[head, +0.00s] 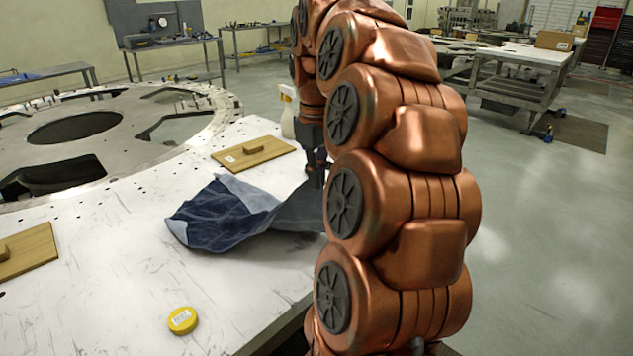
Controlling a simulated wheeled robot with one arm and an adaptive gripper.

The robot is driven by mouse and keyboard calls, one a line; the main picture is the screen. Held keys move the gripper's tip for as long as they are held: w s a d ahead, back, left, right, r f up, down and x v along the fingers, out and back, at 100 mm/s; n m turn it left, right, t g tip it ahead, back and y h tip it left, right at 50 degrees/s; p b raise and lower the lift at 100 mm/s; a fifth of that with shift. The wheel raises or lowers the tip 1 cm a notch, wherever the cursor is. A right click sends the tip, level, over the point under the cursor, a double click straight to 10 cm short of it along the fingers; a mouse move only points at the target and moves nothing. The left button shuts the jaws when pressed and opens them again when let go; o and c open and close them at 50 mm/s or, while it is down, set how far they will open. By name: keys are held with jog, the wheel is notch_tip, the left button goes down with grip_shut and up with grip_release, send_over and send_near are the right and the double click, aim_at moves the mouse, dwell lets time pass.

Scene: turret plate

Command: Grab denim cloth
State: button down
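The denim cloth (222,216) lies crumpled on the white worktable (120,275), left of my copper arm in the head view. It is dark blue with lighter blue patches, and a greyer part stretches right until my arm hides it. My gripper (316,178) points down at the cloth's right side, partly hidden behind my own arm. I cannot tell whether its fingers touch the cloth or whether they are open or shut.
A wooden board with a handle (253,153) lies behind the cloth, and another (22,254) is at the left edge. A yellow round tin (182,320) sits in front. A large metal turret plate (110,130) is at back left. A white bottle (287,112) stands beside my gripper.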

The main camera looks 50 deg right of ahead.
notch_tip(320, 180, up, 7)
jog(key=p, duration=0.3)
jog(key=shift+r, duration=0.2)
